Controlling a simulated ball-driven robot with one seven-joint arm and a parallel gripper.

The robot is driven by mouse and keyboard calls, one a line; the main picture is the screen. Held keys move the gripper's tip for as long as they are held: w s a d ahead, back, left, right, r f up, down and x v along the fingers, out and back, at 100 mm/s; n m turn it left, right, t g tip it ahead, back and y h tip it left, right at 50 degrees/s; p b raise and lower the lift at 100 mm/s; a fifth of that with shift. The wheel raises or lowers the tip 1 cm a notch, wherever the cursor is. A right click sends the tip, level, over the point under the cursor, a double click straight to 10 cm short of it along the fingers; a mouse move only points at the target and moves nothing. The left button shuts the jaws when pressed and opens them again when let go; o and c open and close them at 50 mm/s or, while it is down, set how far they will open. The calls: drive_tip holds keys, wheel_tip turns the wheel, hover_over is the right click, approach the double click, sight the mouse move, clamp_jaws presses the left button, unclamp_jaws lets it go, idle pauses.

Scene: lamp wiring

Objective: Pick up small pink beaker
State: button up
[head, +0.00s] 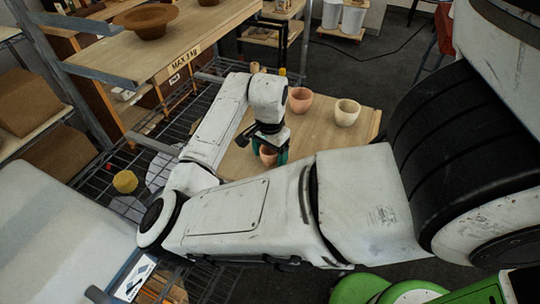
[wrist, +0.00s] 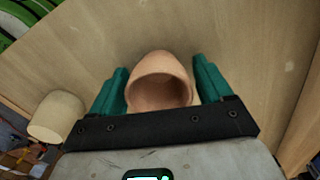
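A small pink beaker (wrist: 160,68) stands on the wooden board, its mouth facing the wrist camera. It sits between the two teal fingers of my gripper (wrist: 160,80). The fingers are spread on either side of it, with narrow gaps of board visible near the tips. In the head view the small pink beaker (head: 268,157) is partly hidden by my gripper (head: 273,153), which is over it. A larger pink beaker (head: 300,100) and a cream beaker (head: 347,112) stand farther back on the board.
The wooden board (head: 240,163) lies on a dark wire rack. A pale beaker (wrist: 57,117) shows at the lower left of the wrist view. A yellow object (head: 125,181) is on the rack to the left. A wooden shelf with a brown bowl (head: 146,20) stands behind.

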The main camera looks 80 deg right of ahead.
drive_tip(key=c, duration=0.9)
drive_tip(key=shift+c, duration=0.2)
drive_tip(key=shift+r, duration=0.15)
